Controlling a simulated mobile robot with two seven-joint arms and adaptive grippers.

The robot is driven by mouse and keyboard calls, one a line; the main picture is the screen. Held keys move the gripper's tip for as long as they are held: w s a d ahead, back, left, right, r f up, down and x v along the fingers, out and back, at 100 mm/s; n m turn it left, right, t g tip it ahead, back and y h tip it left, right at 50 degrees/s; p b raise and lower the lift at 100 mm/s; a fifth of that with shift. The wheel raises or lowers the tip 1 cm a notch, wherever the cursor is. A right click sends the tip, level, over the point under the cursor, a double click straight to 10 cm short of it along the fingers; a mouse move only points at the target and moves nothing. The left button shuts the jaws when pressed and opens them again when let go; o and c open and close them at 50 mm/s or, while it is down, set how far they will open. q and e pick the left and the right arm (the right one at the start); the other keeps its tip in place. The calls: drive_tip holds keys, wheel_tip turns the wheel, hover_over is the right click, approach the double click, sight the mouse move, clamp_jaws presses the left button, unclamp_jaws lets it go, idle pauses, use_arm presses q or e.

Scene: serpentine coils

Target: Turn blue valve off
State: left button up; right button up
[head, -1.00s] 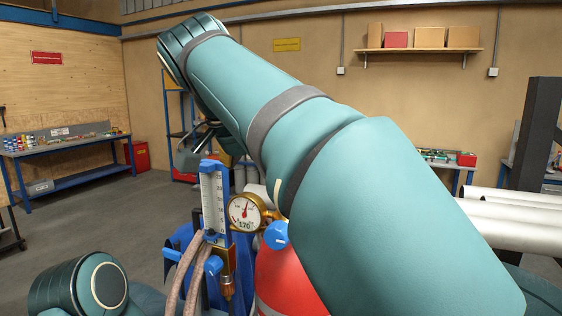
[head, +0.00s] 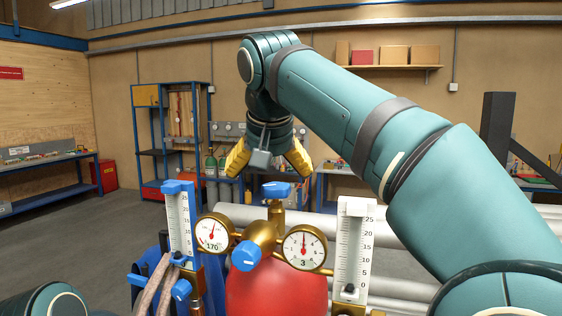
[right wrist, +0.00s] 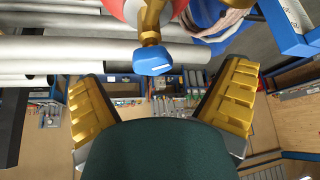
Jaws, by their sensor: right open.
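A red tank (head: 276,292) stands in front of me with a brass regulator on top. A blue valve knob (head: 277,190) sits on the top of the brass; it also shows in the right wrist view (right wrist: 152,60). A second blue knob (head: 246,256) faces me between two round gauges. My right gripper (head: 268,170) is open and empty, its yellow fingers spread and pointing down, just above the top knob in the picture. In the right wrist view the top knob lies between the open fingers (right wrist: 163,76), near their tips, with no visible contact. My left gripper is out of view.
Gauges (head: 214,234) and (head: 304,247) flank the brass. A blue-framed flow meter (head: 180,225) with hoses stands left, a white-framed one (head: 354,245) right. Pale horizontal pipes (head: 415,238) run behind. A shelf rack (head: 170,140) stands further back. Floor at left is clear.

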sight(277, 186)
drive_tip(key=w+f+n, duration=0.1)
drive_tip(key=w, duration=0.1)
drive_tip(key=w+f+y+b, duration=0.1)
drive_tip(key=w+f, duration=0.1)
drive_tip(key=w+d+f+n, duration=0.1)
drive_tip(key=w+f, duration=0.1)
drive_tip(key=shift+d+f+n+t, duration=0.1)
drive_tip(key=shift+f+n+t, duration=0.1)
drive_tip(key=shift+n+t, duration=0.1)
drive_tip(key=shift+c, duration=0.2)
